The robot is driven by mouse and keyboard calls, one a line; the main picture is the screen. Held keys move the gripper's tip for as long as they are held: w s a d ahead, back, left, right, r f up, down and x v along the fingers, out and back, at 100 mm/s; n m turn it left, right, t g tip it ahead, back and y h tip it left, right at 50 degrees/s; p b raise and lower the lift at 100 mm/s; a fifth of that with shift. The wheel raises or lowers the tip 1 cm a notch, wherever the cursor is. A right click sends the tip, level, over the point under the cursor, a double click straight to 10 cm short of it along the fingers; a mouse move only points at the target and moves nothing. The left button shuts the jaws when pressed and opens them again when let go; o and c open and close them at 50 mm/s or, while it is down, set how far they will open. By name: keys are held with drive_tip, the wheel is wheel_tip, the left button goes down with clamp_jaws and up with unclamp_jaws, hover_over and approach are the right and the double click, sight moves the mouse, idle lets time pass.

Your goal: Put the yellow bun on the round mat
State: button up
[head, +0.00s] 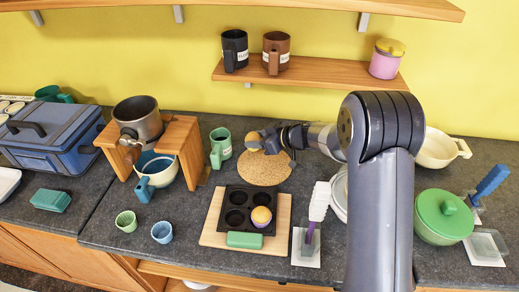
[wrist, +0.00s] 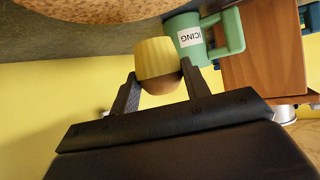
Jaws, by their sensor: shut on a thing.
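The yellow bun, with a ribbed yellow case and brown top, is between my gripper's fingers in the wrist view (wrist: 155,58). It also shows in the head view (head: 253,141). My gripper (head: 268,138) is shut on it; the fingers grip its sides in the wrist view (wrist: 160,76). The round mat (head: 264,172) is a speckled cork disc on the dark counter, and part of it shows at the top of the wrist view (wrist: 90,8). The bun appears held above the mat's back left edge, with no contact visible.
A green mug (head: 221,148) labelled ICING stands just left of the mat. In front, a dark muffin tin (head: 232,198) holding a purple-cased bun (head: 261,216) sits on a board (head: 212,238). A wooden stand (head: 187,135) is farther left. A shelf (head: 310,73) with mugs hangs behind.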

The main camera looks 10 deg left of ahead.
drive_tip(key=shift+f, duration=2)
drive_tip(key=shift+f, duration=0.1)
drive_tip(key=o, duration=1)
drive_tip(key=shift+d+r, duration=0.25)
drive_tip(key=b+v, duration=0.1)
drive_tip(key=v, duration=0.6)
drive_tip(key=shift+s, duration=0.1)
